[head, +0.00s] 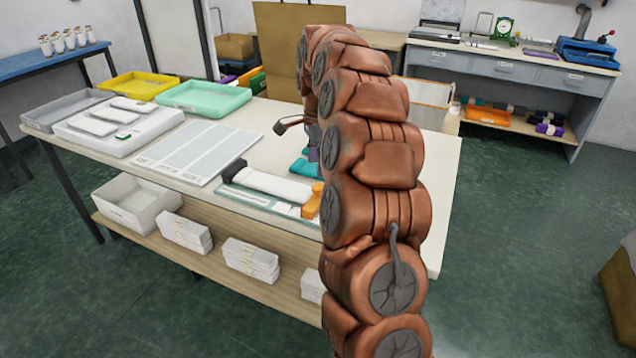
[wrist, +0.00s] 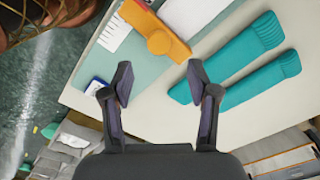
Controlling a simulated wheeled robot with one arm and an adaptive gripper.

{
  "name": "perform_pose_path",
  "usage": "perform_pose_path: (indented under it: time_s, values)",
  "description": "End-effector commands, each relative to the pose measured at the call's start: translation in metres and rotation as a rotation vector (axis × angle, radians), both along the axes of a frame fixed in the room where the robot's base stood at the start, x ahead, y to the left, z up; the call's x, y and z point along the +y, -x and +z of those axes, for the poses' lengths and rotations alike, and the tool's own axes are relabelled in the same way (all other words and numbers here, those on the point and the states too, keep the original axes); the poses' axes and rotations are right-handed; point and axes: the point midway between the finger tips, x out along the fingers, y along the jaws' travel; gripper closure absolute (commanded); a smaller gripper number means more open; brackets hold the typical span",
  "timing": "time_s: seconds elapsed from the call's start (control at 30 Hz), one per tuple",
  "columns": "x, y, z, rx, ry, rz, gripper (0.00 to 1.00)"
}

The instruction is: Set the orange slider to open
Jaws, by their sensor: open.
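The orange slider (wrist: 158,32) lies at the top of the wrist view, on a teal-grey board (wrist: 108,62) with a white marked strip. In the head view the orange slider (head: 313,202) shows at the board's right end, partly hidden by my arm. My gripper (wrist: 160,82) is open and empty in the wrist view. Its two fingertips are apart, below the slider in the picture, and do not appear to touch it. In the head view my arm hides most of the gripper. I cannot tell which setting the slider is at.
Two teal knitted pieces (wrist: 245,62) lie right of the slider in the wrist view. The white table (head: 250,118) also holds a grey striped sheet (head: 185,150), a green tray (head: 203,98) and a yellow tray (head: 139,85). White stacks (head: 184,232) sit on the shelf below.

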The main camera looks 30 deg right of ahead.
Motion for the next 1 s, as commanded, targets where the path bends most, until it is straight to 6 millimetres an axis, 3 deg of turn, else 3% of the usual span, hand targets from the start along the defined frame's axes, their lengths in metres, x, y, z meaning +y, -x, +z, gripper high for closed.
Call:
perform_pose_path:
  time_s: [0.5,0.9,1.0]
  values:
    - [0.001,0.001,-0.060,0.004,-0.001,0.004,0.40]
    - [0.001,0.000,-0.068,0.001,-0.001,0.004,0.40]
    - [0.001,0.000,-0.068,0.001,-0.001,0.004,0.49]
